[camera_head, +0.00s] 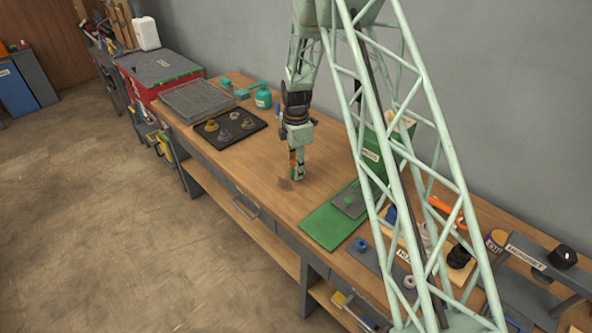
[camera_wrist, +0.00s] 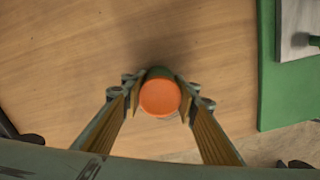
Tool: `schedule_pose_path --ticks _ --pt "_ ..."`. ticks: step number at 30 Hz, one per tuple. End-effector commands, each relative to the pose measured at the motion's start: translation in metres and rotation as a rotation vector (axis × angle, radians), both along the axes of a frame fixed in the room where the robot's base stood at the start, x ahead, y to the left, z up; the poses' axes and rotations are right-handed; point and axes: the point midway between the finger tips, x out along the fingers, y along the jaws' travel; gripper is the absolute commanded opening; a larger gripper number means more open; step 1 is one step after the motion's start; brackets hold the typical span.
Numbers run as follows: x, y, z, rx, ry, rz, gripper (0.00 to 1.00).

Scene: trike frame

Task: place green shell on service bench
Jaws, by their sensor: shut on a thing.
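My gripper (camera_head: 297,165) points down over the wooden bench top (camera_head: 250,165), left of the green mat (camera_head: 327,222). In the wrist view my gripper (camera_wrist: 160,105) has its two fingers closed on the sides of a short round piece with an orange end face (camera_wrist: 160,97) and a dark green body (camera_wrist: 158,73), which I take to be the green shell. In the head view its green lower part (camera_head: 297,173) shows below the fingers. A dark shadow lies on the wood close by it. I cannot tell whether its bottom touches the wood.
A black tray (camera_head: 210,143) with several small parts and a wire rack (camera_head: 195,101) stand farther left. The green mat carries a grey plate (camera_head: 349,203). A green box (camera_head: 370,155) stands behind it. My lattice arm hides part of the right side. Bare wood surrounds my gripper.

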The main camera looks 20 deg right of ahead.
Motion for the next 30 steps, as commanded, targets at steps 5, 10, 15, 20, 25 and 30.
schedule_pose_path --ticks 5,10,15,20,25,30 --pt "0.0003 0.0000 0.0006 0.000 -0.001 0.000 0.12" --pt "0.0002 0.0000 -0.0019 0.000 0.000 0.000 0.12" --pt "-0.0001 0.0000 -0.0028 0.000 0.000 0.000 0.36" --pt "-0.0001 0.0001 -0.0027 0.000 0.000 0.000 0.41" --pt "-0.0002 0.0001 -0.0027 0.000 0.000 0.000 0.41" --pt "-0.0001 0.0001 -0.0010 0.000 0.000 0.000 0.41"
